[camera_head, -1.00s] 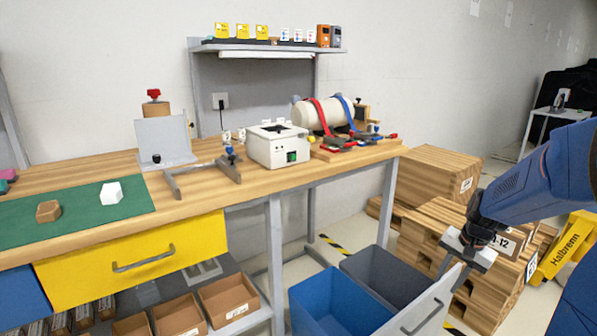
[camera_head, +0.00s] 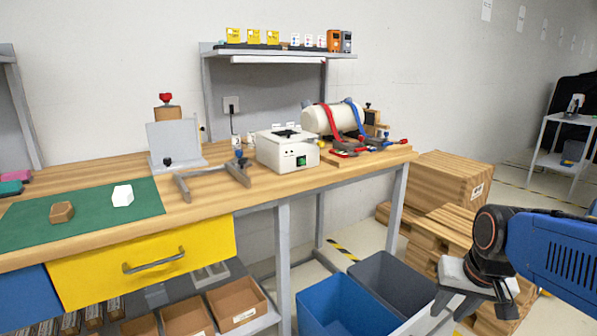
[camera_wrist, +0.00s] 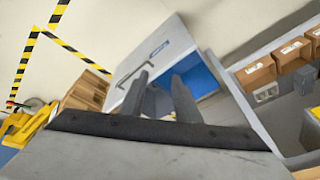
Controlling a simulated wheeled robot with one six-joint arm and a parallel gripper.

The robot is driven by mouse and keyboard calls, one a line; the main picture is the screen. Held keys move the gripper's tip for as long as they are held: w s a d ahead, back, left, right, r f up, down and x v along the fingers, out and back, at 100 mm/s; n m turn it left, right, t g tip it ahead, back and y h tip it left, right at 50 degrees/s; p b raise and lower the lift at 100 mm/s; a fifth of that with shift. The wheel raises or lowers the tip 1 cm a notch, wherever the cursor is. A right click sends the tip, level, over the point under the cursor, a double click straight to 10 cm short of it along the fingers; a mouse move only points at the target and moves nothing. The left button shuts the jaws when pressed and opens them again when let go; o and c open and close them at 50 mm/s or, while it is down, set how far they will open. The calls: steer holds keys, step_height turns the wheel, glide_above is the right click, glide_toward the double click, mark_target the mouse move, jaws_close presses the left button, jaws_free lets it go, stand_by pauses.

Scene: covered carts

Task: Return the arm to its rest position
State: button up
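My arm comes in from the right edge in the head view, with my gripper (camera_head: 452,306) at its end, low on the right. In the wrist view, the two dark fingers of my gripper (camera_wrist: 160,88) stand apart with a gap between them and nothing held. In the head view the gripper is just right of the grey bin (camera_head: 390,276) and the blue bin (camera_head: 345,306). A pale front panel with a grey handle (camera_wrist: 135,76) shows beyond the fingers in the wrist view. I cannot tell how far the fingers are from it.
The workbench (camera_head: 330,181) stands left, with a white box device (camera_head: 286,150) and a yellow drawer (camera_head: 145,258) that looks shut. Wooden crates (camera_head: 450,183) stand behind my arm. Cardboard trays (camera_head: 237,303) sit on the lower shelf. A small table (camera_head: 560,145) stands far right.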

steer(key=s+a+n+t, duration=0.1)
steer(key=s+a+n, duration=0.2)
steer(key=s, duration=0.6)
steer(key=shift+r, duration=0.2)
stand_by(0.9)
